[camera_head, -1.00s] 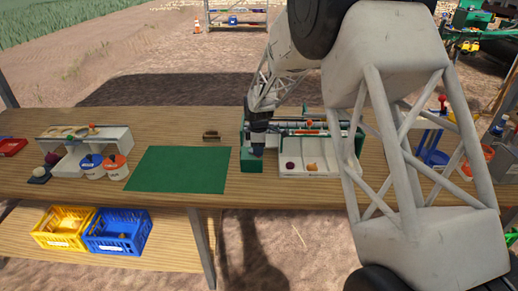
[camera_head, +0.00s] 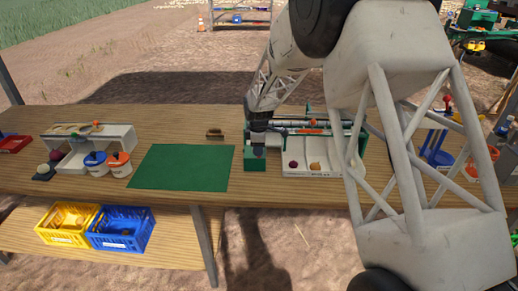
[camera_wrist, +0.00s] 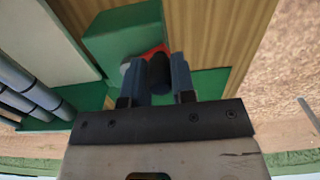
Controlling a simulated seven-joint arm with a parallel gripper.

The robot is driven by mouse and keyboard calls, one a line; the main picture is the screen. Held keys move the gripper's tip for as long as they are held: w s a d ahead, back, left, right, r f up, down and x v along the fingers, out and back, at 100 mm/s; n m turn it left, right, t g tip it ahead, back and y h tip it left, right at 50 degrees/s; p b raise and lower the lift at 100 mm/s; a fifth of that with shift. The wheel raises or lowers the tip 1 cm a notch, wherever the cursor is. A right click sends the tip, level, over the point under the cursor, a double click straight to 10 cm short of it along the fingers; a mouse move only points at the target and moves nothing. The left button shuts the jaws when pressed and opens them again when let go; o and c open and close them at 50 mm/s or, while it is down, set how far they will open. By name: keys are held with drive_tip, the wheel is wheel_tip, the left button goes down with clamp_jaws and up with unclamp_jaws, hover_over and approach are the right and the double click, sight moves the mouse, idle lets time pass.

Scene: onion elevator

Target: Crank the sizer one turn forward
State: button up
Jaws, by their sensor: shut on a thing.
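The sizer is a green-framed machine with rollers and a white sorting tray in front; its green left end block (camera_head: 255,165) shows in the head view. The wrist view shows its green housing (camera_wrist: 120,35) and grey rollers (camera_wrist: 30,92). My gripper (camera_head: 258,146) is at the sizer's left end. In the wrist view my gripper (camera_wrist: 158,78) has its two fingers on either side of a black crank knob (camera_wrist: 158,72) and is shut on it. A red part (camera_wrist: 152,52) shows behind the knob. The rest of the crank is mostly hidden.
A purple onion (camera_head: 293,164) and an orange-brown onion (camera_head: 315,166) lie in the white tray. A green mat (camera_head: 182,167) lies left of the sizer. A small brown object (camera_head: 214,133) stands behind it. My arm covers the table right of the sizer.

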drive_tip(key=shift+a, duration=0.65)
drive_tip(key=shift+r, duration=0.1)
drive_tip(key=o, duration=1)
drive_tip(key=shift+s, duration=0.1)
drive_tip(key=shift+r, duration=3.4)
